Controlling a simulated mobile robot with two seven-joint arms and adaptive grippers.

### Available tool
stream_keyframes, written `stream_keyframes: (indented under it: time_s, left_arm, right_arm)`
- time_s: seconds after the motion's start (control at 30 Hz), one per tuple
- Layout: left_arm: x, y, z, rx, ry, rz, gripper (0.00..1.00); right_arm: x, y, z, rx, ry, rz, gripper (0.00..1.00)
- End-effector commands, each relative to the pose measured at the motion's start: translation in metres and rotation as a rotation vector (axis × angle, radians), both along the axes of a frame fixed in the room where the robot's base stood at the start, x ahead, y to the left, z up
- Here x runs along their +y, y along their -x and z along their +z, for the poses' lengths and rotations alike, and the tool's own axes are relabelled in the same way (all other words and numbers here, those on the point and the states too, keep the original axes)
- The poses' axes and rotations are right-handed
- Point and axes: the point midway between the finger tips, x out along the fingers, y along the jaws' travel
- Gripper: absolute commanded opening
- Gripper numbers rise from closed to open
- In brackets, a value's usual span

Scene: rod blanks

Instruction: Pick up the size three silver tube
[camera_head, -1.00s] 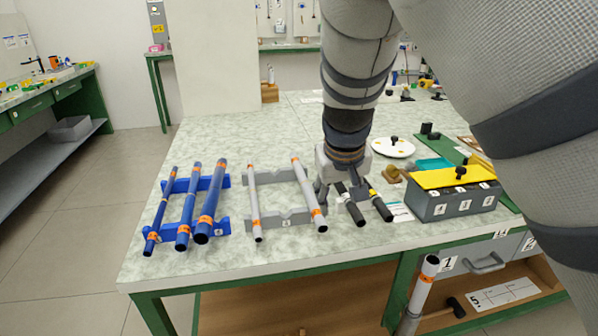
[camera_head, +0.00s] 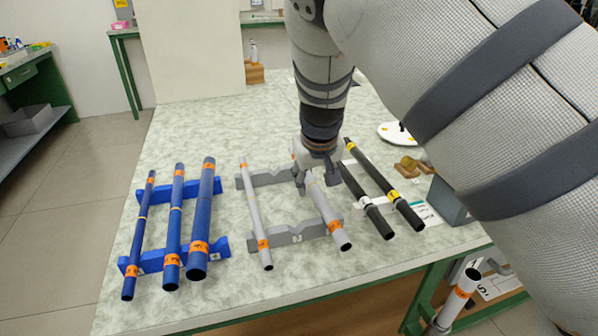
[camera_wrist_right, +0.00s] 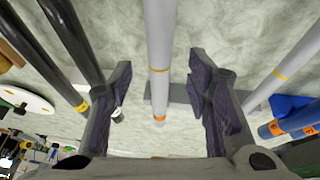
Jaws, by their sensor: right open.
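Two silver tubes with orange bands lie on a grey rack (camera_head: 285,234): a thinner one (camera_head: 254,215) on the left and a thicker one (camera_head: 325,210) on the right. I cannot read their size marks. My right gripper (camera_head: 316,180) is open above the rear part of the thicker tube and hides its far end. In the right wrist view this tube (camera_wrist_right: 159,50) runs between the two spread fingers (camera_wrist_right: 160,90), and neither finger visibly grips it. The thinner silver tube (camera_wrist_right: 291,68) shows at the right there. My left gripper is not in view.
Three blue tubes (camera_head: 174,225) lie on a blue rack (camera_head: 218,246) at left. Two black tubes (camera_head: 378,180) lie close to the right of the gripper. Another silver tube (camera_head: 460,297) stands below the table's front edge. Bare table (camera_head: 200,130) lies behind the racks.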

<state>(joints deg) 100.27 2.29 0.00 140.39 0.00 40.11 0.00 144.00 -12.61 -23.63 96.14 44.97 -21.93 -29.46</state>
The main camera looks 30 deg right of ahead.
Motion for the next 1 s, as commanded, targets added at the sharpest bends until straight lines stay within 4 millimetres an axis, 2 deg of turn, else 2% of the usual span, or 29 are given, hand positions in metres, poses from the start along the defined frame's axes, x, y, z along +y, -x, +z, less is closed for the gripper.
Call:
stream_keyframes:
  time_s: [0.03,0.1,0.37,0.53,0.87,1.0]
  left_arm:
    - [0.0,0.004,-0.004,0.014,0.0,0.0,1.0]
    - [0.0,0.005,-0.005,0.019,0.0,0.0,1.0]
    - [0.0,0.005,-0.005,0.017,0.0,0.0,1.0]
    - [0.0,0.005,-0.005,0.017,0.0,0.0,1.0]
    - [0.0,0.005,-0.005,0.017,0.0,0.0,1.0]
    - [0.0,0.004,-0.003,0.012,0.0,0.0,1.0]
  right_arm:
    - [-0.002,-0.003,-0.015,0.01,-0.001,-0.001,0.45]
    - [-0.004,-0.006,-0.022,0.006,0.0,0.001,0.45]
    - [-0.004,-0.008,-0.022,-0.001,0.001,0.001,0.45]
    - [-0.004,-0.008,-0.022,0.0,0.0,0.001,0.06]
    - [-0.004,-0.008,-0.021,0.0,0.001,0.002,0.02]
    - [-0.004,-0.009,-0.009,-0.003,0.0,0.003,0.02]
